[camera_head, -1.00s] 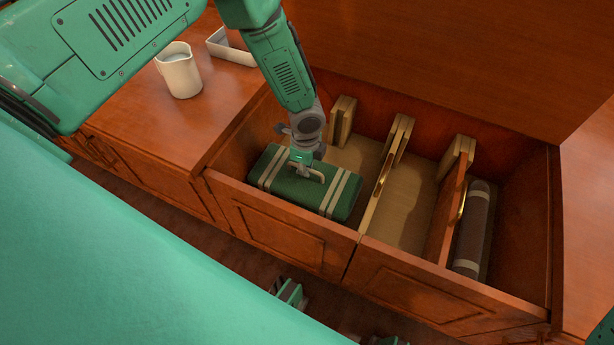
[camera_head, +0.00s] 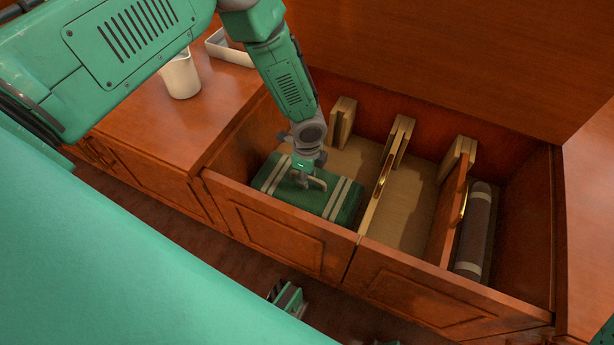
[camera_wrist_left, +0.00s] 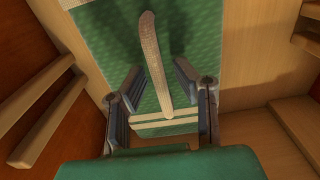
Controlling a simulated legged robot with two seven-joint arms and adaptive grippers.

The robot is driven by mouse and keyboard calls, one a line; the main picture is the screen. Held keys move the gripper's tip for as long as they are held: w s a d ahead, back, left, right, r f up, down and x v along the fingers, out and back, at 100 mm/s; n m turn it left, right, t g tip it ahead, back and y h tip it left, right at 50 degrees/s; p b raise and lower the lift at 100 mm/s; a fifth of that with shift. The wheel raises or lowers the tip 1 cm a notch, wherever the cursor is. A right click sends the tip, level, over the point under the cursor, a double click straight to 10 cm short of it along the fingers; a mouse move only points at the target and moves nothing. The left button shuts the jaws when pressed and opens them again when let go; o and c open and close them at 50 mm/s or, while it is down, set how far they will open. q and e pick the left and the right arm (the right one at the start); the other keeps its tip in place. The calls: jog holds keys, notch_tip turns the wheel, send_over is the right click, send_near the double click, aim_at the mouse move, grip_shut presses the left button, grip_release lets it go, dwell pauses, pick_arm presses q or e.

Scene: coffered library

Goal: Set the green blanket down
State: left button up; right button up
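The green blanket (camera_head: 323,201) is a folded bundle with pale stripes and a tan handle. It lies flat in the left compartment of the open-topped wooden chest (camera_head: 285,230). My left gripper (camera_head: 304,178) reaches down to its handle from above. In the left wrist view, the handle (camera_wrist_left: 155,60) runs between the two spread fingers of the gripper (camera_wrist_left: 158,67), with a gap on each side. The blanket (camera_wrist_left: 205,45) fills the space below them. Its underside is hidden.
Upright wooden dividers (camera_head: 385,172) split the chest. The middle compartment (camera_head: 408,205) is empty. A dark rolled bundle (camera_head: 475,230) lies in the right one. A white jug (camera_head: 181,76) and a pale tray (camera_head: 228,48) stand on the left counter.

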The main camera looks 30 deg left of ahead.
pick_arm(q)
notch_tip(320, 180, up, 12)
jog(key=p, duration=0.5)
jog(key=shift+d, duration=0.1)
jog(key=shift+r, duration=0.15)
